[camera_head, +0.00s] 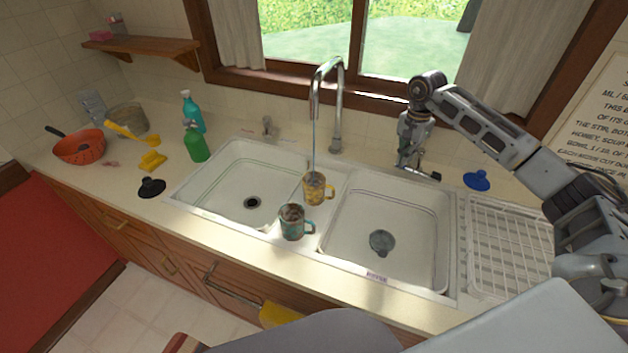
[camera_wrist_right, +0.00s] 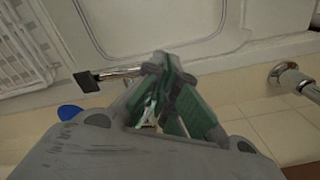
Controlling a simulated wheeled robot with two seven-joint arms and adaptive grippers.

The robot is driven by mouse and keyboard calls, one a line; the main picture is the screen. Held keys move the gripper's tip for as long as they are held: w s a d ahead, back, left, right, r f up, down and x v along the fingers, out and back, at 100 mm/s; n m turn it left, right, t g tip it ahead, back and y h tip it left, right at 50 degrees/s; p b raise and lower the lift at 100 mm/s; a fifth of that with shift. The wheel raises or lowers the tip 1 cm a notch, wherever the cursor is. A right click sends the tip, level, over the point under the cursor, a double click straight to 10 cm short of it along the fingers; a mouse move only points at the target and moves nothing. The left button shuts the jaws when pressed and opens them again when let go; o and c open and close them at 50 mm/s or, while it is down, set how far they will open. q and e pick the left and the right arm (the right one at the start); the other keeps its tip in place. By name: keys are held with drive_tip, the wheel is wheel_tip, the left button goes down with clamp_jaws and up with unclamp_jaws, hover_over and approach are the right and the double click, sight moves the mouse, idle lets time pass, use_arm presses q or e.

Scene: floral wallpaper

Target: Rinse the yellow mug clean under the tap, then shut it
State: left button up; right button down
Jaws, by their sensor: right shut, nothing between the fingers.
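The yellow mug (camera_head: 314,188) stands upright on the divider between the two sink basins, with its handle to the right. The chrome tap (camera_head: 337,110) arches above it, and a thin stream of water (camera_head: 313,145) falls from the spout to the mug. My right gripper (camera_head: 410,163) is shut and empty behind the right basin, beside a metal lever (camera_head: 428,175). In the right wrist view the gripper's fingertips (camera_wrist_right: 165,65) are together, close to the lever (camera_wrist_right: 122,72) with its dark end; I cannot tell whether they touch. My left gripper is not in view.
A teal mug (camera_head: 292,222) stands in front of the yellow one. The left basin (camera_head: 225,190) and right basin (camera_head: 350,235) look empty apart from drain fittings. Bottles (camera_head: 196,143) stand behind the left basin; a blue stopper (camera_head: 477,180) lies right of the lever.

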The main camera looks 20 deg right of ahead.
drive_tip(key=shift+f, duration=0.5)
drive_tip(key=shift+r+p, duration=0.9)
drive_tip(key=shift+r, duration=0.75)
drive_tip(key=shift+d+f, duration=0.1)
drive_tip(key=shift+s+d, duration=0.15)
drive_tip(key=shift+s, duration=0.05)
drive_tip(key=s+d+b, duration=0.1)
drive_tip(key=s+d, duration=0.1)
drive_tip(key=shift+s+d, duration=0.1)
drive_tip(key=shift+d, duration=0.25)
drive_tip(key=shift+s+d+b, duration=0.85)
drive_tip(key=shift+s+d, duration=0.3)
drive_tip(key=shift+d, duration=0.2)
drive_tip(key=shift+s+d+b, duration=0.8)
drive_tip(key=shift+s+d, duration=0.3)
drive_tip(key=shift+d, duration=0.2)
drive_tip(key=shift+s+d, duration=0.2)
